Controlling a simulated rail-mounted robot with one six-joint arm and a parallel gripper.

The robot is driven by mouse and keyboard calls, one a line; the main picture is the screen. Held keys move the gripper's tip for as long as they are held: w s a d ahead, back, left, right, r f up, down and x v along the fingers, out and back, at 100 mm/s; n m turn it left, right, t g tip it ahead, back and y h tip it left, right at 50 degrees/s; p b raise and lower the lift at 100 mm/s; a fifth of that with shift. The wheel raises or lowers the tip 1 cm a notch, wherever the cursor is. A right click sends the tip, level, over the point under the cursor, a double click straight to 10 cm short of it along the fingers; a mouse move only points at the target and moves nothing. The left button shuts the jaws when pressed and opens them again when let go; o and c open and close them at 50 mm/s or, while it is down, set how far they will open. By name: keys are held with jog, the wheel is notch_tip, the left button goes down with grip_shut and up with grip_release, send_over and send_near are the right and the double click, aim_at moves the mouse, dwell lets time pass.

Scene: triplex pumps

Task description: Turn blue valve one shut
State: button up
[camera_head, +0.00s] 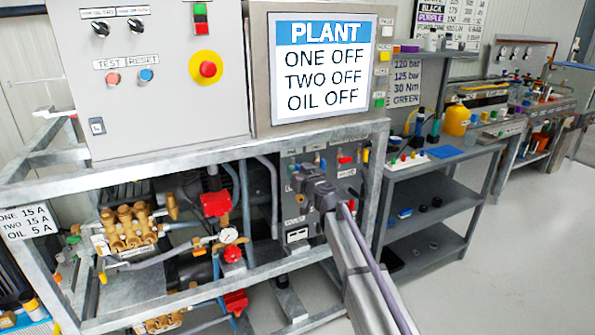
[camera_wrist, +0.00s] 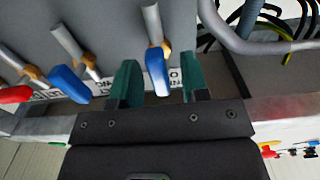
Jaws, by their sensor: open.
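A blue valve handle (camera_wrist: 157,72) on a pale stem sits between the two green fingers of my gripper (camera_wrist: 160,82) in the wrist view. The fingers stand apart, one on each side, and gaps show between them and the handle. A second blue handle (camera_wrist: 70,84) is to the left, outside the fingers. The white label strip behind the handles is partly hidden, so I cannot read which valve is which. In the head view my gripper (camera_head: 317,187) is at the grey valve panel (camera_head: 297,213) and covers part of it.
A red handle (camera_wrist: 14,94) is at the far left of the wrist view, and a grey pipe (camera_wrist: 235,40) with cables is at the right. In the head view the plant screen (camera_head: 320,70) reads ONE OFF, TWO OFF, OIL OFF. Frame rails surround the panel; open floor lies right.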

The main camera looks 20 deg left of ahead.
jog(key=shift+w+a, duration=0.1)
jog(key=shift+a, duration=0.05)
grip_shut()
jog(key=shift+m, duration=0.4)
jog(key=m, duration=0.3)
jog(key=shift+w+m, duration=0.1)
jog(key=shift+m, duration=0.2)
jog(key=m, duration=0.4)
jog(key=shift+f+m, duration=0.1)
jog(key=shift+m, duration=0.2)
jog(key=m, duration=0.4)
jog(key=shift+d+f, duration=0.1)
jog(key=shift+d, duration=0.1)
jog(key=shift+w+m, duration=0.1)
jog(key=shift+m, duration=2.4)
